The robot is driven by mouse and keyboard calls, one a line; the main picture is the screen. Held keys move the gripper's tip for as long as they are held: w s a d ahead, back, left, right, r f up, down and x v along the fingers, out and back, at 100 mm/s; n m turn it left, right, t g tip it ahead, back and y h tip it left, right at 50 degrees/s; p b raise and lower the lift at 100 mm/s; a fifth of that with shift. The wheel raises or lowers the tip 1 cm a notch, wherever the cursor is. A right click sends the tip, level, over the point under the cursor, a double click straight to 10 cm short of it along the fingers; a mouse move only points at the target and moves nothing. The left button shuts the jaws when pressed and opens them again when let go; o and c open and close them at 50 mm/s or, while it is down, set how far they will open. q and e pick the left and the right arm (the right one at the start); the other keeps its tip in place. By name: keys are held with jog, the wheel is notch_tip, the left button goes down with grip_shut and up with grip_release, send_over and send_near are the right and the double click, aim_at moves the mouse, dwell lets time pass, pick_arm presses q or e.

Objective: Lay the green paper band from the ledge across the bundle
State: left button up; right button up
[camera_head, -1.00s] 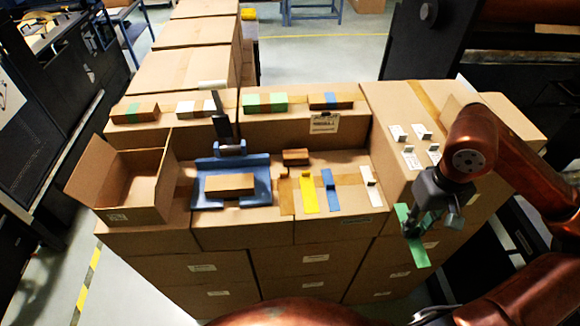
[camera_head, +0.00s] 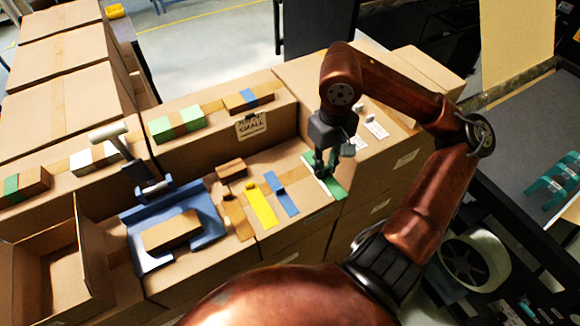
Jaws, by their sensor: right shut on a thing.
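My right gripper (camera_head: 326,165) is shut on the green paper band (camera_head: 334,186), which hangs below the fingers at the right end of the ledge (camera_head: 305,207). I cannot tell whether the band touches the ledge. The bundle, a plain brown block (camera_head: 172,232), lies in the blue cradle (camera_head: 146,262) to the left, with no band across it. A yellow band (camera_head: 262,209) and a blue band (camera_head: 284,198) lie on the ledge between the bundle and my gripper. A white band (camera_head: 311,170) is partly hidden by the gripper. My left gripper is out of view.
Banded blocks, one with green bands (camera_head: 178,123), sit on the raised back boxes. An open carton (camera_head: 60,265) is at the left. White tags (camera_head: 376,130) lie at the right.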

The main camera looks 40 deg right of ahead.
jog(key=w+f+p, duration=0.2)
jog(key=w, duration=0.3)
jog(key=p, duration=0.2)
send_over(296, 174)
jog(key=f, duration=0.6)
jog(key=shift+s, duration=0.3)
jog(key=f, duration=0.1)
jog(key=f+p, duration=0.1)
jog(key=f, duration=0.1)
jog(key=shift+w, duration=0.25)
jog(key=shift+d+f, duration=0.1)
jog(key=shift+f, duration=0.25)
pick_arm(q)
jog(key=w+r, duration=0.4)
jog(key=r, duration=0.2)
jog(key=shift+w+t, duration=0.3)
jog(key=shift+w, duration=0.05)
pick_arm(e)
jog(key=shift+f, duration=0.1)
jog(key=shift+o, duration=1.4)
jog(key=shift+f, duration=0.1)
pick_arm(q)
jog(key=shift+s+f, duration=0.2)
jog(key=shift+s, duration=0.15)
pick_arm(e)
jog(key=o, duration=0.5)
jog(key=shift+c, duration=0.2)
